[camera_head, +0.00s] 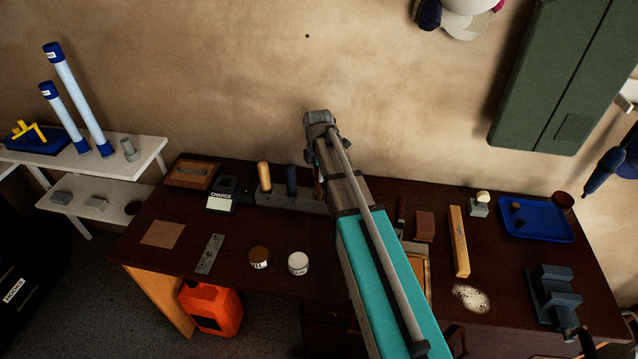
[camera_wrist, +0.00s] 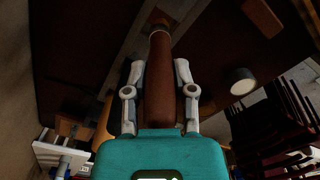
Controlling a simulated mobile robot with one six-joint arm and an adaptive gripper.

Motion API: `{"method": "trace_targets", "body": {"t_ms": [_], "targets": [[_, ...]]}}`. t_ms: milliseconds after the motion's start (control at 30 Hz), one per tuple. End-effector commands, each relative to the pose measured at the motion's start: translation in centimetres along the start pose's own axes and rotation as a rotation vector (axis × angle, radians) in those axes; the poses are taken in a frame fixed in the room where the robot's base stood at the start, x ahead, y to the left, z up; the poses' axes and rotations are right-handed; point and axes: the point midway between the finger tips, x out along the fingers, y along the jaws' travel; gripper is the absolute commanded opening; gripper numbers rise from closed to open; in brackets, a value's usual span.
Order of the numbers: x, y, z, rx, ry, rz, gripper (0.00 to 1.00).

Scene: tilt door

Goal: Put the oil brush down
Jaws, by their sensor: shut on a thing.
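The oil brush (camera_wrist: 160,75) has a reddish-brown handle, a light ferrule and a dark tip, pointing away from my wrist. My gripper (camera_wrist: 160,68) is shut on its handle, one finger on each side. In the wrist view the tip is over or near a grey strip (camera_wrist: 127,45); I cannot tell if they touch. In the head view the grey strip (camera_head: 300,202) lies at the back of the dark table (camera_head: 210,235), with a tan handle (camera_head: 264,176) and a blue handle (camera_head: 291,180) upright at it. My arm hides most of the gripper and brush there.
A brown-lidded jar (camera_head: 258,257) and a white jar (camera_head: 298,263) stand in front. A black charger (camera_head: 222,192) is left of the strip. A wooden bar (camera_head: 459,242), blue tray (camera_head: 537,223) and vise (camera_head: 555,295) are at right.

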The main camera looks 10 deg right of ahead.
Motion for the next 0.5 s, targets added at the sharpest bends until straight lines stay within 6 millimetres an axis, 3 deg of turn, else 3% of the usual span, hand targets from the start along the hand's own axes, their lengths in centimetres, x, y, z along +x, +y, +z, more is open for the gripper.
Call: {"method": "trace_targets", "body": {"t_ms": [200, 500], "targets": [[2.4, 0.0, 0.0, 0.0, 0.0, 0.0, 0.0], [3.2, 0.0, 0.1, 0.001, 0.0, 0.0, 0.0]]}}
